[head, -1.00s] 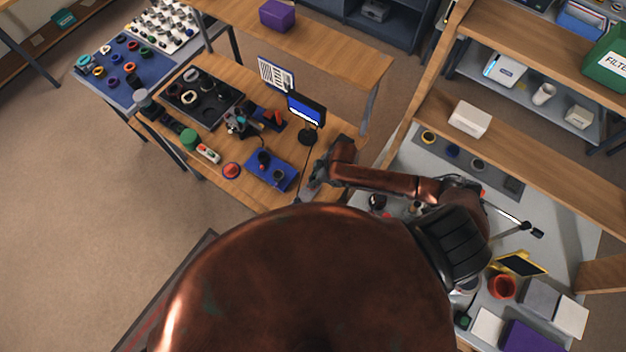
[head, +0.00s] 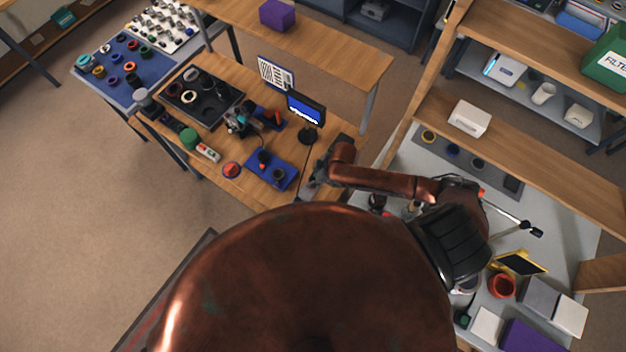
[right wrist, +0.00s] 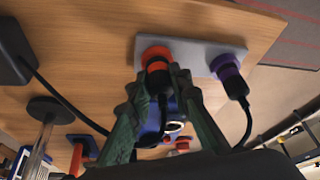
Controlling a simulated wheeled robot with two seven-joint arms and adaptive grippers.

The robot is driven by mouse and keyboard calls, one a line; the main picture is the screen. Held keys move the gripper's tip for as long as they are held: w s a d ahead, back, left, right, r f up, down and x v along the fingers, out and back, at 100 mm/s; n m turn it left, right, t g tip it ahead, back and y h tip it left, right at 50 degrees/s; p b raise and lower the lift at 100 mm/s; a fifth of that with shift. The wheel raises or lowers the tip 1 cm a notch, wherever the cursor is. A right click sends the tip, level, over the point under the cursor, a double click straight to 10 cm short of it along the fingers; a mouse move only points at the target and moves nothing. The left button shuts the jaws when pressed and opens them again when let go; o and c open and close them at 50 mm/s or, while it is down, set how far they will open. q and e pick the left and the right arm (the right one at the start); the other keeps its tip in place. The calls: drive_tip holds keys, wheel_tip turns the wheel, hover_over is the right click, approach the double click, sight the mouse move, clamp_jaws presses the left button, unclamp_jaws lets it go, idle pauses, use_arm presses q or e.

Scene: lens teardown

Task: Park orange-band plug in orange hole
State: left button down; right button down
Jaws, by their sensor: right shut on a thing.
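In the right wrist view a black plug with an orange band (right wrist: 157,68) is between the fingertips of my right gripper (right wrist: 160,82), which is shut on it. Its end is at the orange ring (right wrist: 155,52) of a grey plate (right wrist: 190,50); I cannot tell how deep it sits. A black cable trails from it. Next to it, a purple-banded plug (right wrist: 231,82) stands at the purple ring on the same plate. In the head view my right gripper (head: 318,174) is low over the wooden table's right part, and the plug is hidden there. My left gripper is not in view.
On the wooden table, a small monitor (head: 306,110), a blue fixture (head: 272,170), a red button (head: 231,170) and a black tray (head: 203,96) stand left of my right gripper. A wooden shelf (head: 520,155) stands to the right.

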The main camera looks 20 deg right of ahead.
drive_tip(key=c, duration=1.7)
unclamp_jaws()
drive_tip(key=v, duration=1.2)
drive_tip(key=shift+a, duration=0.1)
